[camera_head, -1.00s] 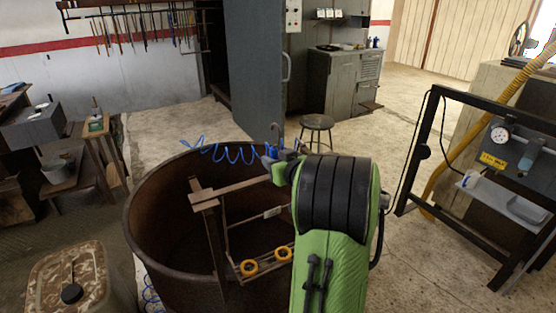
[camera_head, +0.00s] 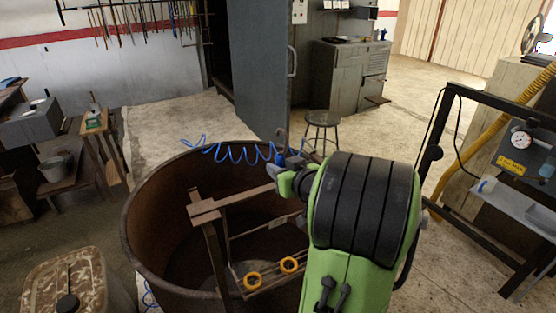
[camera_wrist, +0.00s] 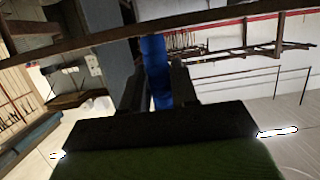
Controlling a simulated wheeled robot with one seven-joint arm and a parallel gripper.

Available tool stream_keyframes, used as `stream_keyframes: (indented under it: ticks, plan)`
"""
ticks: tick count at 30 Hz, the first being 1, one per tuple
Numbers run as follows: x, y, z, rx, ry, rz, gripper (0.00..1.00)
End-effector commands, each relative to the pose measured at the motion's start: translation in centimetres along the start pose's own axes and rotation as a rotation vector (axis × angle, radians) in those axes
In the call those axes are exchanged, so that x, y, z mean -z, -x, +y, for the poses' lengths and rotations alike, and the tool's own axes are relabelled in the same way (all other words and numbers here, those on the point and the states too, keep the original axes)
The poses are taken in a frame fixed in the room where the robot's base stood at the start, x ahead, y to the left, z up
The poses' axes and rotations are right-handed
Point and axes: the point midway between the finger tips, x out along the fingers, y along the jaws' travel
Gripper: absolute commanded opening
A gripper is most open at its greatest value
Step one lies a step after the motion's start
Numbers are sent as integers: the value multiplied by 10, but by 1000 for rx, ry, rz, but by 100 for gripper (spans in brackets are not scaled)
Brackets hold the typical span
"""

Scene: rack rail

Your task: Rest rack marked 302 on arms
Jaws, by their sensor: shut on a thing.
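My gripper (camera_head: 287,172) is shut on a blue upright grip (camera_head: 280,158) with a dark hook above it; the grip shows between the two fingers in the wrist view (camera_wrist: 156,75). The grip appears to belong to the rack, a brown frame (camera_head: 212,245) with a crosspiece on top, thin rods, a small pale tag (camera_head: 278,223) and two yellow rings (camera_head: 289,265) low down. The tag's number is too small to read. The rack shows over the vat's mouth; its right side is hidden by my arm. I cannot clearly make out the arms.
A big rusty round vat (camera_head: 136,235) surrounds the rack in the head view. A coiled blue hose (camera_head: 235,152) passes along its back rim. A stool (camera_head: 322,119) and open cabinet door (camera_head: 262,70) stand behind. A black frame with a gauge panel (camera_head: 440,140) stands right.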

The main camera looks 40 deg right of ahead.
Motion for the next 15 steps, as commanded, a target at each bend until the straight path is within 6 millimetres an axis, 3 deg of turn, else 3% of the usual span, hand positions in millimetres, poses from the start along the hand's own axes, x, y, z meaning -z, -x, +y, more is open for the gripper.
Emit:
stream_keyframes:
  ticks: [4, 15]
  plan:
    - [2, 2, -3, 2, 2, 4, 0]
    - [6, -17, -2, 2, 2, 3, 0]
